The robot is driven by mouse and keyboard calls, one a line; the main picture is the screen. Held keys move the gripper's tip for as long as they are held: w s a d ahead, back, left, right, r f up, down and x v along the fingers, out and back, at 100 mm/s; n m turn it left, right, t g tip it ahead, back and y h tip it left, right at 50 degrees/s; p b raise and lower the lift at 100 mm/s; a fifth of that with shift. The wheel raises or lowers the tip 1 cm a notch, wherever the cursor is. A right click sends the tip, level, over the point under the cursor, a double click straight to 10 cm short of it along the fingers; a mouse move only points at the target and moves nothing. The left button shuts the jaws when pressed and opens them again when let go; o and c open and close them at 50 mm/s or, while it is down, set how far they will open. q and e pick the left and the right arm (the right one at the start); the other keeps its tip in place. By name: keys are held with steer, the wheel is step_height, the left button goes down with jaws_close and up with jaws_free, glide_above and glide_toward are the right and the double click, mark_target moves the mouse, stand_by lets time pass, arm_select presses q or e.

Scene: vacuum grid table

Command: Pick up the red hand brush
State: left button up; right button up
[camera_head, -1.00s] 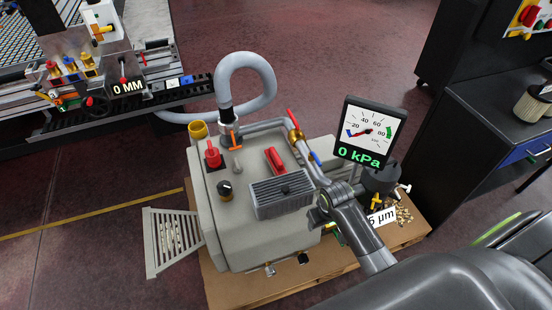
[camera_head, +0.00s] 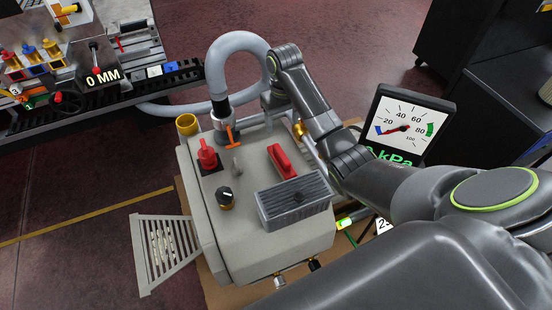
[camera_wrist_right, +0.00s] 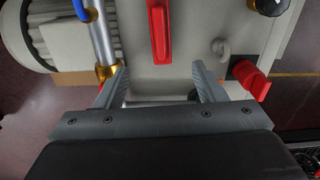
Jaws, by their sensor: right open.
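The red hand brush (camera_head: 281,160) lies on top of the beige machine housing (camera_head: 240,250), just behind the grey finned block. In the right wrist view the brush (camera_wrist_right: 159,32) shows as a long red bar at the top centre, ahead of the fingertips. My right gripper (camera_wrist_right: 159,70) is open, with nothing between its fingers, apart from the brush. In the head view my right arm reaches over the back of the housing, and its fingers cannot be made out there. My left gripper is not in view.
Around the brush are the finned block (camera_head: 294,200), a red valve knob (camera_head: 207,154), an orange-handled valve (camera_head: 231,135) and a black knob (camera_head: 225,197). A grey hose (camera_head: 218,65) loops behind. A gauge (camera_head: 404,127) stands right of the arm.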

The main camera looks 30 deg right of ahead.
glide_above(282, 153)
steer(key=f, duration=0.5)
steer(key=shift+s+f, duration=0.3)
steer(key=shift+f, duration=0.05)
step_height(282, 153, down, 5)
steer(key=shift+w+r+b, duration=0.1)
steer(key=shift+w+b, duration=0.05)
steer(key=shift+b, duration=0.15)
steer(key=shift+f, duration=0.8)
steer(key=shift+w+f+b, duration=0.1)
steer(key=shift+f+b, duration=0.2)
steer(key=shift+f, duration=2.05)
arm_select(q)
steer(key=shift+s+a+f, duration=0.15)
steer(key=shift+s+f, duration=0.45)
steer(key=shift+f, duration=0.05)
arm_select(e)
steer(key=shift+c, duration=0.2)
steer(key=c, duration=1.1)
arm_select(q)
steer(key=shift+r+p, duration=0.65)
arm_select(e)
step_height(282, 153, up, 10)
steer(key=shift+r, duration=0.1)
